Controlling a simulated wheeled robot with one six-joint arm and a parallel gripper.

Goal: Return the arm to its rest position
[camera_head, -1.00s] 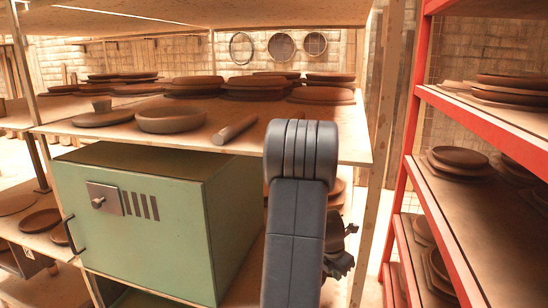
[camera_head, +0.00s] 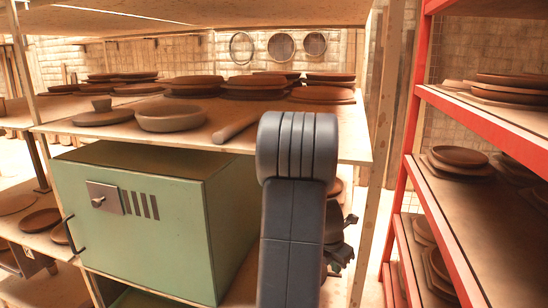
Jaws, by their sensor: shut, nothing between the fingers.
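My arm (camera_head: 291,215) rises in the middle of the head view, dark grey, with its ribbed elbow at the height of the upper shelf. My gripper (camera_head: 340,258) shows partly at the right side of the arm, low down. It is shut and empty, and much of it is hidden behind my arm link. It hangs in front of the shelf unit and touches nothing that I can see.
A wooden shelf (camera_head: 100,133) with clay plates, a bowl (camera_head: 170,119) and a rolling pin (camera_head: 236,127) lies behind the arm. A green metal box (camera_head: 190,230) stands below it. A red rack (camera_head: 455,235) with plates stands at right, with a gap between.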

